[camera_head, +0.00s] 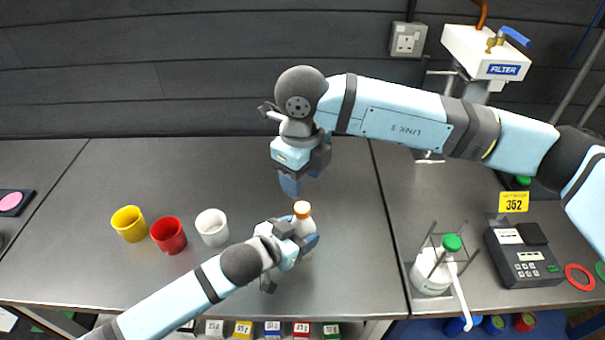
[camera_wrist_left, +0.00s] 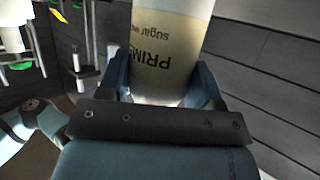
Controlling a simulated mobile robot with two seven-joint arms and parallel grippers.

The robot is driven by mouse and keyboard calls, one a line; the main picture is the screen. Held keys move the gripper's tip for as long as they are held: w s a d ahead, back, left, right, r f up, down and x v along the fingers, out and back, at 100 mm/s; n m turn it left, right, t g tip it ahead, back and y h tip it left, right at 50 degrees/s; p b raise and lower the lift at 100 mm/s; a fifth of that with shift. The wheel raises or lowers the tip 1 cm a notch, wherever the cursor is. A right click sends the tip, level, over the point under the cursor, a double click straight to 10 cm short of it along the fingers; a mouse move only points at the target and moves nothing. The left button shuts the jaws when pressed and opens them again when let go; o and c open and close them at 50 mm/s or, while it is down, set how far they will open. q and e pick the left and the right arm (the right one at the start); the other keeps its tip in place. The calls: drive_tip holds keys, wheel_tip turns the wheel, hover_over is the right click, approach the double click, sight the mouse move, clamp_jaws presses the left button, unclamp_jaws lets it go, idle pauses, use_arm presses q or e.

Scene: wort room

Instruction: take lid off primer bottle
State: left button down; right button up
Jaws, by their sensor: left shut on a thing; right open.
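The primer bottle (camera_head: 307,226) is a pale bottle with an orange-brown lid (camera_head: 302,209) on top. My left gripper (camera_head: 304,243) is shut on the bottle's body from the left. In the left wrist view the bottle (camera_wrist_left: 168,45) stands between the fingers (camera_wrist_left: 165,90), with "PRIM" and "sugar" readable upside down on its label; its lid is out of that view. My right gripper (camera_head: 302,183) is open and empty, pointing down just above the lid, apart from it.
Yellow (camera_head: 129,223), red (camera_head: 168,235) and white (camera_head: 212,227) cups stand left of the bottle. To the right are a green-capped white bottle (camera_head: 432,271) in a wire rack, a keypad device (camera_head: 523,256) and the filter unit (camera_head: 487,55). The counter behind the cups is clear.

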sight(302, 207)
drive_tip(key=m, duration=0.4)
drive_tip(key=shift+m, duration=0.3)
drive_tip(key=m, duration=0.4)
drive_tip(key=shift+m, duration=0.3)
drive_tip(key=m, duration=1)
drive_tip(key=shift+f, duration=4.05)
drive_tip(key=c, duration=0.9)
drive_tip(key=shift+c, duration=0.2)
